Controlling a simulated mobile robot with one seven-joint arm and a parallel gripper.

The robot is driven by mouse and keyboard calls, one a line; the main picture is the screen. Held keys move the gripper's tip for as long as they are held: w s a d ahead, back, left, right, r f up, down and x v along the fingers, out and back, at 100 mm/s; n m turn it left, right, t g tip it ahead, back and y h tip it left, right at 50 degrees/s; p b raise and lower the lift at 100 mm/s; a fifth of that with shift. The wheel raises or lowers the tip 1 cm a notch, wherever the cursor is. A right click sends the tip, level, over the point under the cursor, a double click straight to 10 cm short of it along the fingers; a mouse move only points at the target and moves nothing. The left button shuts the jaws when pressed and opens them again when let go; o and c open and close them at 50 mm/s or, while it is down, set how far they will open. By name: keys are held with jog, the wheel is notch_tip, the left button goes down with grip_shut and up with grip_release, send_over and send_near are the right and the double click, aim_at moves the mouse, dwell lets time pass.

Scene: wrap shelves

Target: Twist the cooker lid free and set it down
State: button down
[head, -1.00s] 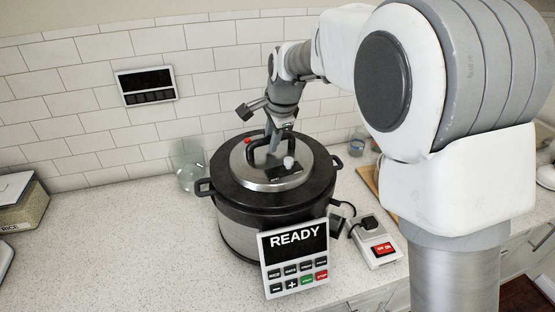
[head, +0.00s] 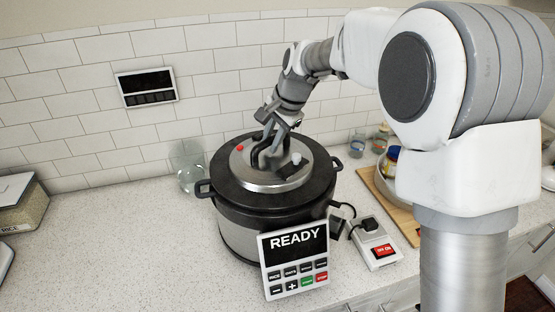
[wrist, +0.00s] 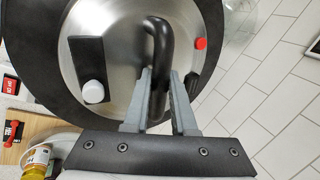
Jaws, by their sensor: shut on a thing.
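The cooker (head: 240,232) is a large dark round pot with a grey lower body and two side handles, standing on the counter. Its lid (head: 250,176) has a silver centre, a red button (head: 240,148) and a pale knob (head: 296,158), and sits on the pot. My gripper (head: 273,143) comes down from behind and is shut on the lid's black handle (head: 256,155). In the wrist view the fingers (wrist: 160,100) stand on both sides of the handle bar (wrist: 160,50). The lid shows no clear gap above the pot.
A panel reading READY (head: 294,262) stands before the cooker, beside a switch box (head: 378,250) with a red switch. A glass jar (head: 190,178) is behind left. A wooden board (head: 398,208) with jars is at right. The left counter (head: 110,240) is clear.

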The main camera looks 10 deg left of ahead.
jog(key=shift+w+r+p, duration=0.1)
jog(key=shift+r+p, duration=1.55)
jog(key=shift+r, duration=0.75)
